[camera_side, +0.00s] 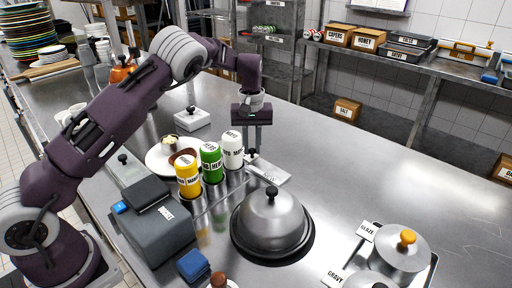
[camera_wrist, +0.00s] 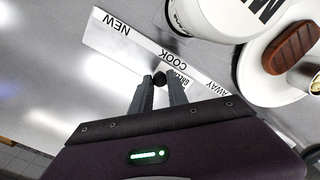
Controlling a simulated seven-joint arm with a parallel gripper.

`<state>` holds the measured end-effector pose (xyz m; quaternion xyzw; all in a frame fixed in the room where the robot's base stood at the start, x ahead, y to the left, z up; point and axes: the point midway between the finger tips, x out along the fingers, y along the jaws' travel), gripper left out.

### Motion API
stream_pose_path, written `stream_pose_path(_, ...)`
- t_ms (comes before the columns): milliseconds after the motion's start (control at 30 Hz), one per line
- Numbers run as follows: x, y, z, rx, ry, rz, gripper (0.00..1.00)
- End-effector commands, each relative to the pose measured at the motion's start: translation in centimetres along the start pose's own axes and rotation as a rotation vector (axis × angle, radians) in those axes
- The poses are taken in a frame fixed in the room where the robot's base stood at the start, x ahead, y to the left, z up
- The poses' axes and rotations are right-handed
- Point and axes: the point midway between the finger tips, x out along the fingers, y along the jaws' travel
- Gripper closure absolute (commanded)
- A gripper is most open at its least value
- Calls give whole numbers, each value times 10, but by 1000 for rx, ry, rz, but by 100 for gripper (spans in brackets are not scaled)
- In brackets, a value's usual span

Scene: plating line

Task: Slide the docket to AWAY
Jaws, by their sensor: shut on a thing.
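The docket (camera_wrist: 181,81) is a small pale labelled slider with a dark round knob (camera_wrist: 159,78). It sits on a pale strip board (camera_wrist: 125,42) printed NEW, COOK and AWAY, beside the COOK word. NEW is at the upper left of the wrist view and AWAY at the lower right. My gripper (camera_wrist: 160,86) is shut on the docket's knob, one finger on each side. In the side view my gripper (camera_side: 252,150) points down at the strip board (camera_side: 270,173), and its fingers partly hide the docket there.
White, green and yellow bottles (camera_side: 232,150) (camera_side: 211,162) (camera_side: 188,176) stand close left of the strip. A domed lid (camera_side: 272,217) is in front of it. A plate with food (camera_side: 160,161) lies behind the bottles.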

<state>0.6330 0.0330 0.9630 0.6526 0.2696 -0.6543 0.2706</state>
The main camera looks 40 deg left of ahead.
Motion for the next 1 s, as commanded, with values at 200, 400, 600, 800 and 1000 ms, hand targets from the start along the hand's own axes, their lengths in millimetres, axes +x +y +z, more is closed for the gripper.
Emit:
stream_pose_path(200,-1,-42,-42,-6,4,0,100)
stream_pose_path(400,-1,-61,-62,-2,5,1,100)
stream_pose_path(600,-1,-65,-65,-3,8,-1,100)
stream_pose_path(800,-2,-66,-66,-5,11,-4,69)
stream_pose_path(1000,-1,-65,-65,-3,7,-2,59)
